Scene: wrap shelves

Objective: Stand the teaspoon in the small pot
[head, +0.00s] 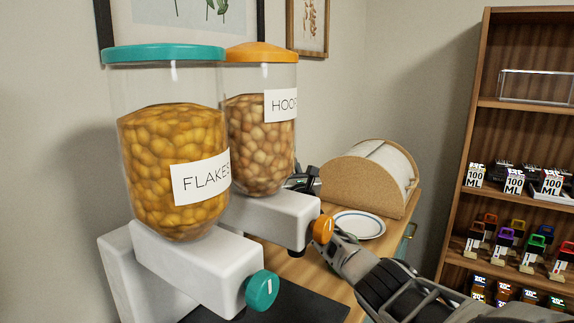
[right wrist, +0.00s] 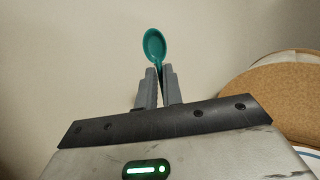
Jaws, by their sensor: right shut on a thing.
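My right gripper (right wrist: 159,74) is shut on a teal teaspoon (right wrist: 154,44) in the right wrist view. The spoon's bowl stands up past the fingertips, and its handle runs down between the fingers. In the head view my right arm comes in from the lower right. The gripper end (head: 303,180) is mostly hidden behind the hoops dispenser, and the spoon cannot be made out there. The small pot does not show in either view; the dispensers hide part of the counter. My left gripper is not in view.
A flakes dispenser (head: 170,150) with a teal lid and a hoops dispenser (head: 262,140) with an orange lid stand close in front. A cork-sided bread bin (head: 362,180) and a plate (head: 358,225) are behind my right arm. A wooden shelf unit (head: 488,60) stands at right.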

